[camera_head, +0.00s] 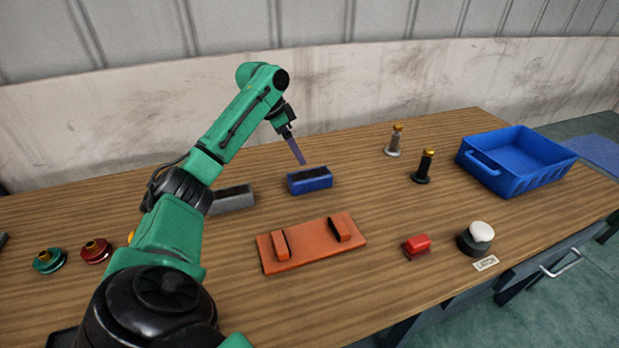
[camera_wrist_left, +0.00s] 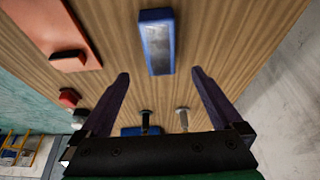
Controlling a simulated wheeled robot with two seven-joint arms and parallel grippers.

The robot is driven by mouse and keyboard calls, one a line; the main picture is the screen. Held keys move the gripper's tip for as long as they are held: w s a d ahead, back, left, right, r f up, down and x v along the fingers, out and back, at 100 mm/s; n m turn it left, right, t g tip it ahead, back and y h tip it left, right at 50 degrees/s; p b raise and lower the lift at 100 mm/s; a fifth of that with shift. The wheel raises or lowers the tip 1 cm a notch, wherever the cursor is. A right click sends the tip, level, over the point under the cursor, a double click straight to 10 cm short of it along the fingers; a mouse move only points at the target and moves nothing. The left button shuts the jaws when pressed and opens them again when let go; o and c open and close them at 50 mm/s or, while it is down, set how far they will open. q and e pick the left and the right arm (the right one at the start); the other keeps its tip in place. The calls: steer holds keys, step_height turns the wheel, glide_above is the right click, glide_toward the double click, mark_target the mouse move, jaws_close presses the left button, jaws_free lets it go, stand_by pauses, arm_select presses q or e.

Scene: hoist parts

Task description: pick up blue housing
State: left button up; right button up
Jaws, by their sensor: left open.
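The blue housing (camera_head: 310,181) is a small blue block with a dark top recess, lying on the wooden table near the middle. In the left wrist view the blue housing (camera_wrist_left: 157,42) lies ahead of the fingertips, roughly centred between them. My left gripper (camera_head: 301,160) is above the housing in the head view, its fingers pointing down towards it, apart from it. In the left wrist view the left gripper (camera_wrist_left: 160,75) shows its two fingers spread wide with nothing between them. My right gripper is not in view.
An orange plate (camera_head: 311,246) with two upright blocks lies in front of the housing. A grey housing (camera_head: 233,198) sits to its left, partly behind my arm. A blue crate (camera_head: 516,181), two posts (camera_head: 423,168), a red block (camera_head: 416,246) and a white-topped button (camera_head: 479,235) stand to the right.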

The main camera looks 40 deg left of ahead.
mark_target(309, 174)
arm_select(q)
steer(key=x, duration=0.4)
steer(key=shift+s+d, duration=0.1)
steer(key=shift+d, duration=0.1)
steer(key=p+x, duration=0.1)
steer(key=x, duration=0.5)
steer(key=shift+s+a+f+p, duration=0.1)
steer(key=shift+a+p, duration=0.15)
steer(key=shift+p, duration=0.15)
steer(key=shift+f, duration=0.55)
steer(key=c, duration=1.3)
jaws_close()
steer(key=shift+w+r, duration=0.1)
steer(key=shift+w, duration=0.15)
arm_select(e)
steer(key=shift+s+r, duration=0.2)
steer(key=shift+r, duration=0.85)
